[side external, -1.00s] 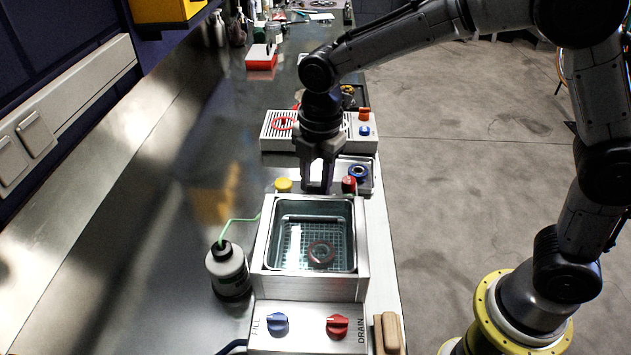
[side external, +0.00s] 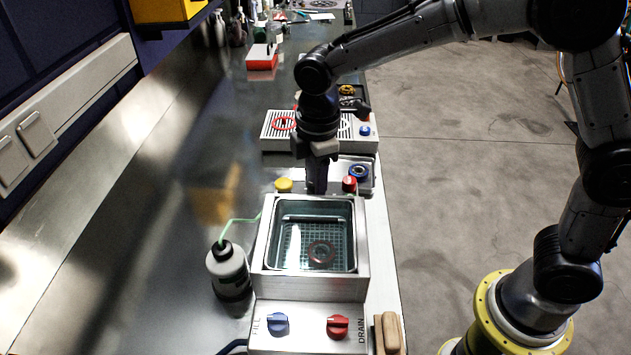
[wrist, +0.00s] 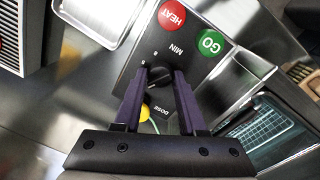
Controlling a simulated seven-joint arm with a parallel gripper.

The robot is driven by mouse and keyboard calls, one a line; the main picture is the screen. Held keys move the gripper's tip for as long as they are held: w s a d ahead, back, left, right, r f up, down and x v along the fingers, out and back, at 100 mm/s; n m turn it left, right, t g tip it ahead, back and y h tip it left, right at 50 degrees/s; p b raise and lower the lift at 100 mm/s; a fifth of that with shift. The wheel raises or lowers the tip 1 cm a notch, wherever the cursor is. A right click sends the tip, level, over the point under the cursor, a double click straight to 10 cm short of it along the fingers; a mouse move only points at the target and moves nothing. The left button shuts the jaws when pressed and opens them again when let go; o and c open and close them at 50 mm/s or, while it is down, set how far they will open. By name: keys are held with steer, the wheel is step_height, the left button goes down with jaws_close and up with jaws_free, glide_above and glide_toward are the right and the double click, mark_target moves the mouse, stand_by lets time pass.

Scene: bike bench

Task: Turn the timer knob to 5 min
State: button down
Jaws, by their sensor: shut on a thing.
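The timer knob (wrist: 159,74) is black and sits on a grey panel marked MIN in the wrist view. My gripper (wrist: 160,82) is shut on it, one dark finger on each side. The dial marks are too small to read, so I cannot tell the setting. In the side view my gripper (side external: 317,188) points straight down at the panel behind the basin, and its fingers hide the knob. A red HEAT button (wrist: 171,14) and a green GO button (wrist: 211,43) lie beyond the knob. A yellow DOSE button (wrist: 144,113) is partly behind the left finger.
A metal basin (side external: 310,289) with a wire basket and a ring stands in front of my gripper. A FILL knob (side external: 278,323) and a DRAIN knob (side external: 337,326) are at the near end. A bottle (side external: 228,272) with a green tube stands left of the basin.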

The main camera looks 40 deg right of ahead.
mark_target(312, 192)
steer(key=m, duration=0.6)
steer(key=shift+a, duration=0.1)
steer(key=m, duration=0.6)
steer(key=shift+g+h, duration=0.3)
steer(key=c, duration=0.5)
jaws_free()
steer(key=r, duration=0.9)
steer(key=a+r, duration=0.1)
steer(key=r, duration=0.3)
steer(key=shift+r, duration=0.4)
steer(key=shift+d, duration=0.15)
